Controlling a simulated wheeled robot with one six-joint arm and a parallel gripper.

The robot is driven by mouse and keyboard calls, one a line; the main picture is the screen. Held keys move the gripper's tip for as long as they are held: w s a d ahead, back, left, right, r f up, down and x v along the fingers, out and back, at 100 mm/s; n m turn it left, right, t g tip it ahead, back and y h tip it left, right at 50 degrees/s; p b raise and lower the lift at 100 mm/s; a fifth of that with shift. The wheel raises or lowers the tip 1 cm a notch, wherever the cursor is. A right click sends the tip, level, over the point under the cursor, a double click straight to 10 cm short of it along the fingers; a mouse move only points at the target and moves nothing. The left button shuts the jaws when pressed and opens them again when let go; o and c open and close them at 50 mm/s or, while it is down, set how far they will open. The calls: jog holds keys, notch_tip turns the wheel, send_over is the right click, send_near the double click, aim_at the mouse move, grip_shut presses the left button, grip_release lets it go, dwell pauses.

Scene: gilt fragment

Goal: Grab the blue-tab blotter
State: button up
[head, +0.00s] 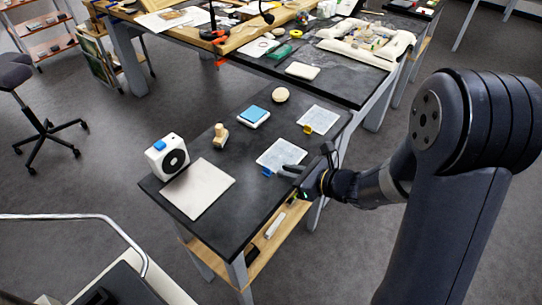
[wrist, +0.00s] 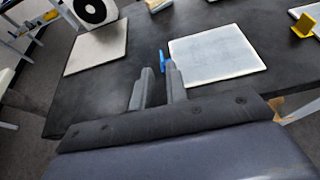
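The blue-tab blotter is a white flat sheet (head: 281,153) on the dark table, with a small blue tab (head: 267,171) at its near left corner. In the wrist view the blotter (wrist: 217,54) lies ahead and to the right, and its blue tab (wrist: 162,61) stands up at its left edge. My gripper (head: 291,170) is low at the table's right edge, beside the blotter. In the wrist view my gripper (wrist: 159,80) is open and empty. The blue tab shows just beyond the fingertips, nearer the right finger. I cannot tell whether they touch.
A similar blotter with a yellow tab (head: 318,120) lies behind. A blue-topped block (head: 253,117), a round disc (head: 280,95), a wooden stamp (head: 220,136), a white speaker-like box (head: 167,156) and a beige sheet (head: 198,189) share the table. Bare tabletop lies between the beige sheet and blotter.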

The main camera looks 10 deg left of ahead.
aim_at(267, 168)
jog(key=x, duration=0.3)
jog(key=shift+s+r, duration=0.15)
jog(key=shift+f+p+x, duration=0.15)
jog(key=shift+p+x, duration=0.15)
jog(key=shift+x, duration=1.1)
jog(key=shift+f+p+x, duration=0.15)
jog(key=shift+p+x, duration=0.15)
jog(key=shift+x, duration=1.05)
jog(key=shift+d, duration=0.15)
grip_shut()
jog(key=shift+r, duration=0.1)
